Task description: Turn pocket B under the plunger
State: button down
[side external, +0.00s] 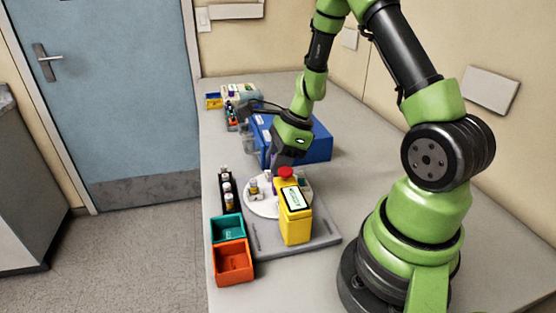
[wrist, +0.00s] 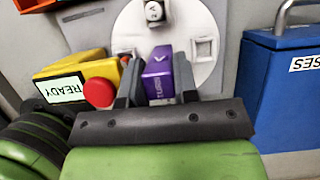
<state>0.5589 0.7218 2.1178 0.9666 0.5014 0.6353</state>
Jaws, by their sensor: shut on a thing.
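A white round turntable (side external: 262,208) sits on a grey base plate (side external: 300,245). It also shows in the wrist view (wrist: 208,22), with square pockets near its rim. My gripper (wrist: 157,80) is shut on a purple block (wrist: 160,70) with white markings, over the turntable. A white-labelled vial (wrist: 154,12) stands on the disc; it shows in the side view too (side external: 253,187). A yellow housing (side external: 295,225) with a red round knob (side external: 286,172) overhangs the disc's edge. Its screen (wrist: 60,90) reads READY. I cannot tell which pocket is B.
A teal bin (side external: 227,229) and an orange bin (side external: 233,262) stand at the front left. A black rack (side external: 227,190) of vials is left of the turntable. A blue box (side external: 315,142) stands close behind my gripper. The table right of the plate is clear up to my base.

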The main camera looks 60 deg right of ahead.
jog(key=c, duration=0.9)
grip_release()
jog(key=v, duration=1)
jog(key=s+a+r+n+t, duration=0.1)
jog(key=s+a+r+n, duration=0.2)
jog(key=n, duration=0.4)
jog(key=s+a+r+n+t, duration=0.1)
jog(key=s+a+r+n, duration=0.3)
jog(key=a+n, duration=0.3)
jog(key=s+a+r+n+t+h, duration=0.1)
jog(key=s+a+r+n+t, duration=0.1)
jog(key=a+r+n, duration=0.3)
jog(key=shift+s+a+r+n, duration=0.1)
jog(key=shift+s+r+n, duration=0.15)
jog(key=shift+n, duration=0.4)
jog(key=shift+s+r+n, duration=0.1)
jog(key=shift+s+n, duration=0.2)
jog(key=shift+n, duration=0.4)
jog(key=shift+s+a+r+n, duration=0.1)
jog(key=shift+s+r+n, duration=0.15)
jog(key=shift+n, duration=0.4)
